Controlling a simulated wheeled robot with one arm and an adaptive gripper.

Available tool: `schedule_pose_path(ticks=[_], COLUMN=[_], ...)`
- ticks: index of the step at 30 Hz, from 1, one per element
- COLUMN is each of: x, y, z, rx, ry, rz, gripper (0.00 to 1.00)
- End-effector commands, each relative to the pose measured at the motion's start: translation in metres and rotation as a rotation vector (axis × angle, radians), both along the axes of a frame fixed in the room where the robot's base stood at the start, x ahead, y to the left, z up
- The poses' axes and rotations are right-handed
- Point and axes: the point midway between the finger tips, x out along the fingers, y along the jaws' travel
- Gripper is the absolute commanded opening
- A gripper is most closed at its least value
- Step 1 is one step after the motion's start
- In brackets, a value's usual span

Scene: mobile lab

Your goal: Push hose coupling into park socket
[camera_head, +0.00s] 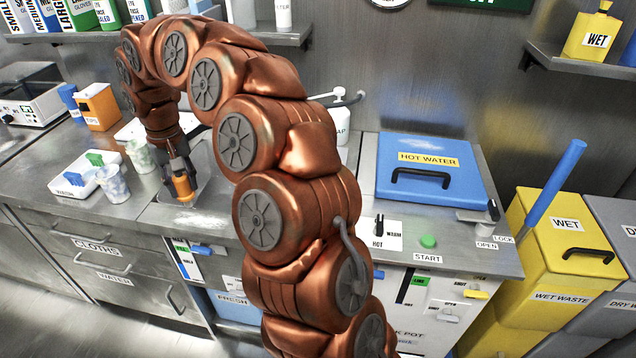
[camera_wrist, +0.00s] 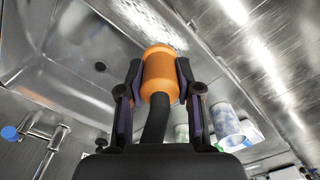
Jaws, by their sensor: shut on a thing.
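The gripper is shut on the coupling. I cannot make out the park socket in either view. Whether the coupling's front end touches anything cannot be told.
Two speckled cups (camera_head: 112,184) and a white tray (camera_head: 88,178) stand left of my gripper. A steel sink (camera_wrist: 75,55) with a tap (camera_wrist: 50,145) shows in the wrist view. A blue hot water lid (camera_head: 430,165) and yellow wet waste bin (camera_head: 560,250) are at the right.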

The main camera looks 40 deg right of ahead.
Motion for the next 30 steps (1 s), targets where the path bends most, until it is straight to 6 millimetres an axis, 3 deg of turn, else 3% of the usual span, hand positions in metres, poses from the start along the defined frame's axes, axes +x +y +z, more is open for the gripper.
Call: schedule_pose_path(ticks=[15,30], x=[-0.097,-0.211], y=[-0.099,-0.162], z=[0.02,0.013], rx=[0.023,0.008], ry=[-0.002,0.012], rz=[-0.931,-1.891], gripper=[0.0,0.0])
